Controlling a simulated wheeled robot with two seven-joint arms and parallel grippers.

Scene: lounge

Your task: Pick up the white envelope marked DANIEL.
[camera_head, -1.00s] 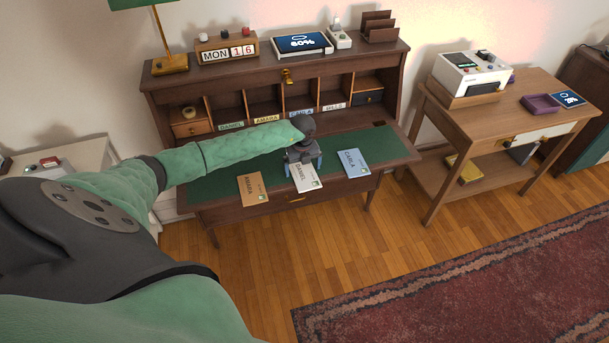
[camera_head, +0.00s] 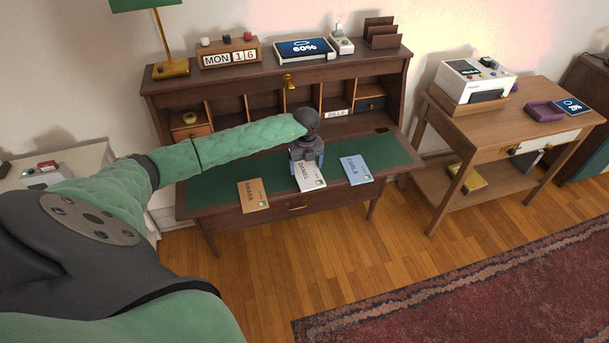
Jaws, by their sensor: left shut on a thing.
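The white envelope marked DANIEL (camera_head: 312,183) is at the front edge of the desk's green writing surface (camera_head: 235,184), between the other two envelopes. My left gripper (camera_head: 308,166) points down over its back end and is shut on it. The gripper hides that end, and I cannot tell whether the envelope is clear of the surface. The brown AMARA envelope (camera_head: 253,199) lies to its left and the blue CARLA envelope (camera_head: 356,173) to its right. My right gripper is not in view.
Pigeonholes (camera_head: 330,97) line the back of the desk; one label reads BILLS (camera_head: 336,113), and my left arm covers part of the row. A lamp (camera_head: 160,45), a calendar (camera_head: 229,55) and a tablet (camera_head: 304,49) stand on top. A side table (camera_head: 500,125) is at the right.

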